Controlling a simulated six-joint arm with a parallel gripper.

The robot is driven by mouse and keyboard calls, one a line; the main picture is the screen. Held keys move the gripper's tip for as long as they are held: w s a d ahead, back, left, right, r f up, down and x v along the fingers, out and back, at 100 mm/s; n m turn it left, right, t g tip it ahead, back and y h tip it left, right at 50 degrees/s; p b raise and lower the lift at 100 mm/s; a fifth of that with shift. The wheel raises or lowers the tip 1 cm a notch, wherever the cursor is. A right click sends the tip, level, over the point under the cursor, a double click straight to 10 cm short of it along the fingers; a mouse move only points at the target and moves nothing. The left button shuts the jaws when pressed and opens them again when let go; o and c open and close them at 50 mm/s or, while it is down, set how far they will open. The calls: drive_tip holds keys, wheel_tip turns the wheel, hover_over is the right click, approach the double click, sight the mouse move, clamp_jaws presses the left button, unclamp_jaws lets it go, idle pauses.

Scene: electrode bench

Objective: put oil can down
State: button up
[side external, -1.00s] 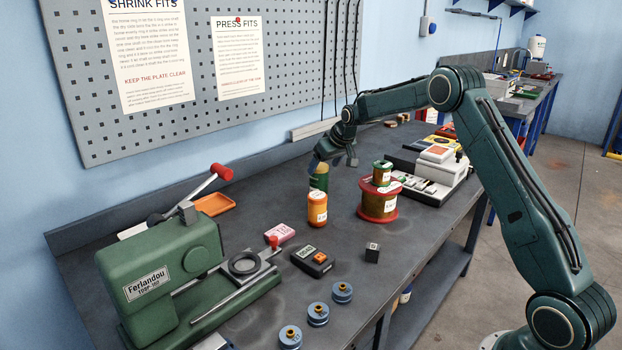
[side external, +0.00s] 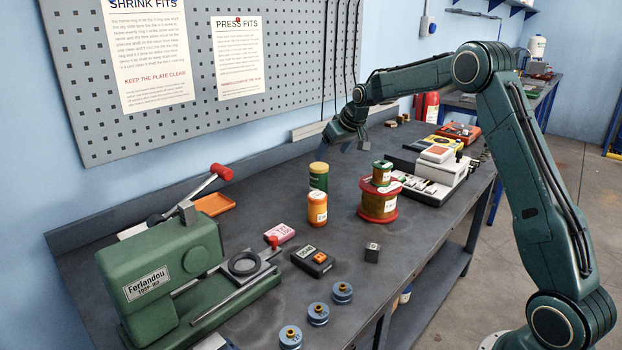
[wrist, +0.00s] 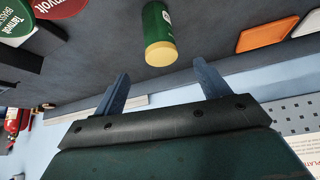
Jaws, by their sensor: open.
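The oil can appears to be the green can with a yellow top (side external: 318,178), standing upright on the bench (side external: 290,208) behind an orange pot. It also shows in the wrist view (wrist: 159,35), beyond the fingers and apart from them. My gripper (side external: 343,148) is open and empty, above the bench and up to the right of the can. In the wrist view its two fingers (wrist: 165,84) are spread wide with nothing between them.
The orange pot (side external: 317,208) stands just in front of the green can. A red-flanged spool (side external: 378,205) with a small can (side external: 381,173) on top is to the right. The green press (side external: 160,270) fills the left front. The pegboard wall (side external: 290,70) is behind.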

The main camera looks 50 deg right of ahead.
drive_tip(key=s+a+r+n, duration=0.1)
drive_tip(key=s+a+r, duration=0.5)
drive_tip(key=s+a, duration=0.25)
drive_tip(key=s+a+r, duration=0.6)
drive_tip(key=s+a, duration=0.1)
drive_tip(key=s, duration=0.3)
drive_tip(key=s+a+f, duration=0.2)
drive_tip(key=s+a, duration=0.1)
drive_tip(key=s, duration=0.8)
drive_tip(key=s+a+f+n+y, duration=0.1)
drive_tip(key=s+a+f, duration=0.2)
drive_tip(key=s, duration=0.9)
drive_tip(key=shift+a+g, duration=0.4)
drive_tip(key=shift+a, duration=0.25)
